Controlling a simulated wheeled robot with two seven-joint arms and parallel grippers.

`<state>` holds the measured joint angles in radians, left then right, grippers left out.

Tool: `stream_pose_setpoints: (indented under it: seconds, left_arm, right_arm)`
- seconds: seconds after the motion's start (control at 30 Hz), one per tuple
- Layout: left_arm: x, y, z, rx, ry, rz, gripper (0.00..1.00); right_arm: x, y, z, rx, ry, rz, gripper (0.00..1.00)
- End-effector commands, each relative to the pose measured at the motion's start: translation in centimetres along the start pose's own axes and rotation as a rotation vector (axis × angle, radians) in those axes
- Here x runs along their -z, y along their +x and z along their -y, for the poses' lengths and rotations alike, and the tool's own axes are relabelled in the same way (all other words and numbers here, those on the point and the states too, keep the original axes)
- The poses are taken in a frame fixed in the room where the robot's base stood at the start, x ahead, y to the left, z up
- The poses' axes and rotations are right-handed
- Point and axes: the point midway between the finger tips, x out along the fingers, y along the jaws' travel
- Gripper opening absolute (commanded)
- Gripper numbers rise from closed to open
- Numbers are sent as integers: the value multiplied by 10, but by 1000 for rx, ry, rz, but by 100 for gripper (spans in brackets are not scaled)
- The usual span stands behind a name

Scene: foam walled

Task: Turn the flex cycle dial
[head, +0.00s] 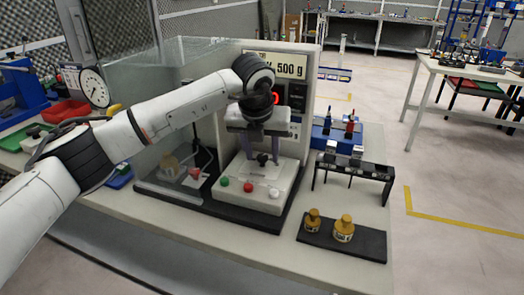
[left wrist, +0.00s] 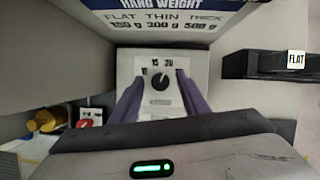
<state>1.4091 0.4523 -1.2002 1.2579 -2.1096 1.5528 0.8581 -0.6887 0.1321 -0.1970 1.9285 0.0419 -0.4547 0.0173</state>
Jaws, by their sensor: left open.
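The dial (head: 262,158) is a small black knob on the grey-white machine base (head: 229,200), below the tall panel. In the left wrist view the dial (left wrist: 160,80) is round with a pale pointer mark, and numbers such as 15 and 20 stand beyond it. My left gripper (head: 261,150) points down over the dial. In the left wrist view its two purple-grey fingers (left wrist: 159,88) are open, one on each side of the dial, with visible gaps. I cannot tell the fingertips' exact height. My right gripper is not in view.
Green, red and white buttons (head: 248,187) line the base front. A clear-walled box (head: 165,150) stands to the left. A black rack (head: 352,167) and brass weights on a black mat (head: 365,243) are to the right. A panel reading 500 g (head: 288,65) rises behind.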

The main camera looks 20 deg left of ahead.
Motion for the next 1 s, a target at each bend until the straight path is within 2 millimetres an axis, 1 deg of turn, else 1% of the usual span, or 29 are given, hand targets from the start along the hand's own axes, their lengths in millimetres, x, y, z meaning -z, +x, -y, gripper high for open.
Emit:
stream_pose_setpoints:
  seconds: [0.07,0.17,0.3,0.33,0.67,1.0]
  left_arm:
    - [0,0,0,0,0,0,42]
    - [0,0,0,0,0,0,26]
    - [0,0,0,0,0,0,3]
    - [0,0,0,0,0,0,0]
    - [0,0,1,-20,-50,2,0]
    - [0,0,3,-111,-270,2,0]
  right_arm:
    - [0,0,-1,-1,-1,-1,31]
    - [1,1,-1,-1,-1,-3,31]
    - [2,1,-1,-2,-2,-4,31]
    - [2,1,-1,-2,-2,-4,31]
    - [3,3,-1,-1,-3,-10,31]
    - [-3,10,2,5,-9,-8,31]
